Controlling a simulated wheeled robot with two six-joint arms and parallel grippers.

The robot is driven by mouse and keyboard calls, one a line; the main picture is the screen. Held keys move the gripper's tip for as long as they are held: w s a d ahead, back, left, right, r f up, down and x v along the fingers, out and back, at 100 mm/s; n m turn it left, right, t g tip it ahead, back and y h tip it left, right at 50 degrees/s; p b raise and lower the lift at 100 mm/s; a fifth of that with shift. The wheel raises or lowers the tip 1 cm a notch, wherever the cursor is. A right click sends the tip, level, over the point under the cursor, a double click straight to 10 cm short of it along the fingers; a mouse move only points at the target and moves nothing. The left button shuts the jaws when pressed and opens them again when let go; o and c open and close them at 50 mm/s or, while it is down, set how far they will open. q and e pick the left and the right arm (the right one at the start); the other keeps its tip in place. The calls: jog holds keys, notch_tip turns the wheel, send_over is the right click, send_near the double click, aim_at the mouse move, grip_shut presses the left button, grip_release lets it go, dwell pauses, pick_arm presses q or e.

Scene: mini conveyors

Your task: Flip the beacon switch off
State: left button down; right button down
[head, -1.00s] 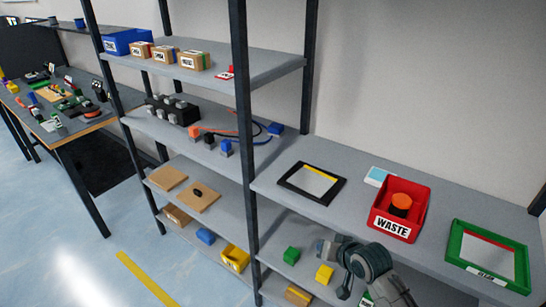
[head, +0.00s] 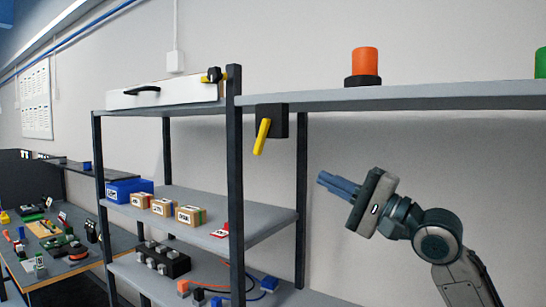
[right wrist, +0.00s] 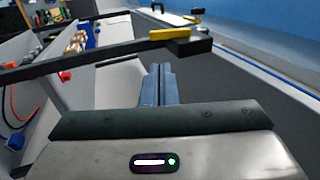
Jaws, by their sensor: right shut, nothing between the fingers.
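The beacon switch (head: 270,124) is a dark box with a yellow lever, mounted under the front edge of the top shelf beside the post. Its yellow lever (head: 262,137) hangs down, tilted slightly. In the right wrist view the yellow lever (right wrist: 170,33) lies ahead, beyond the fingertips. An orange beacon (head: 365,62) on a black base stands on the top shelf. My right gripper (head: 322,178) is shut and empty, to the right of and below the switch, apart from it, pointing left. It also shows in the right wrist view (right wrist: 157,68). My left gripper is not in view.
The top shelf (head: 430,97) runs above my right gripper. A dark post (head: 236,190) stands left of the switch. A white case (head: 165,95) lies on the left unit's top. A green object (head: 540,63) stands at far right. The wall side right of the post is open.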

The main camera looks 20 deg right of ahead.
aim_at(262, 146)
jog(key=p+x, duration=0.7)
jog(key=x, duration=0.7)
jog(key=shift+f+p, duration=0.1)
jog(key=shift+p, duration=0.2)
jog(key=shift+w, duration=0.15)
jog(key=shift+f, duration=0.1)
jog(key=shift+w+a+f+b, duration=0.1)
jog(key=shift+a+b, duration=0.05)
jog(key=shift+b, duration=0.3)
jog(key=shift+w+a+t+y+b, duration=0.15)
jog(key=shift+w+t+y+b, duration=0.15)
jog(key=shift+t+b, duration=0.1)
jog(key=shift+w+a+r, duration=0.1)
jog(key=shift+w+r, duration=0.05)
jog(key=shift+r, duration=0.25)
